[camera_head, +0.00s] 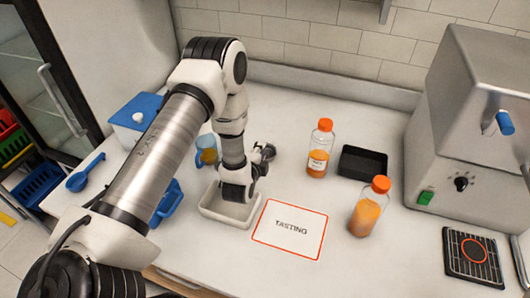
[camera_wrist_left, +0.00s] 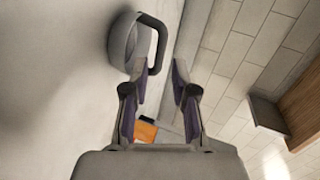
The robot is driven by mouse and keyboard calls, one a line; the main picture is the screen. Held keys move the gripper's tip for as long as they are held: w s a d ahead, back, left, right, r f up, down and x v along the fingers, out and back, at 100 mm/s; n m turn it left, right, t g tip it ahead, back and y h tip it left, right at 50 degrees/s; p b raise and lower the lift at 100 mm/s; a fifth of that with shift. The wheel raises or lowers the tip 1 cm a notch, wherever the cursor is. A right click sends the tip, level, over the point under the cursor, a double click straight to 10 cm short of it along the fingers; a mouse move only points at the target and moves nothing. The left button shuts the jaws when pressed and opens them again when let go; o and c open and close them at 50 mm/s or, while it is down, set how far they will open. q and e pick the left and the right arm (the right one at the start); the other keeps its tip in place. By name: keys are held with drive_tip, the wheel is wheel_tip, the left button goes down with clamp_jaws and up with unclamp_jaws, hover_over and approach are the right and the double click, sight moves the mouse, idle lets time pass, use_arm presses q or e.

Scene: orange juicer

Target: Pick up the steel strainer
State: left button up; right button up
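My left gripper (camera_head: 265,152) is low over the counter, pointing towards the back wall, behind the white tray (camera_head: 228,212). In the left wrist view its two fingers (camera_wrist_left: 162,75) stand apart with a gap between them. A grey rounded thing (camera_wrist_left: 122,42) with a dark loop handle (camera_wrist_left: 158,42) is just beyond the left fingertip. I cannot tell whether it is the steel strainer or whether the finger touches it. No strainer shows clearly in the head view; my arm hides part of the counter. My right gripper is not in view.
Two orange-capped bottles (camera_head: 319,150) (camera_head: 368,208), a black tray (camera_head: 362,162) and a "TASTING" card (camera_head: 290,230) lie right of my arm. The steel machine (camera_head: 465,120) stands at the far right. A blue-lidded box (camera_head: 135,120) and blue scoop (camera_head: 85,172) are left.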

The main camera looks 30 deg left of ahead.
sight(265, 150)
use_arm(q)
drive_tip(key=p+x, duration=0.1)
drive_tip(key=x, duration=0.3)
drive_tip(key=shift+w+a+f, duration=0.1)
drive_tip(key=shift+w+f, duration=0.1)
drive_tip(key=shift+w, duration=0.1)
drive_tip(key=shift+s+r, duration=0.1)
drive_tip(key=shift+s, duration=0.05)
clamp_jaws()
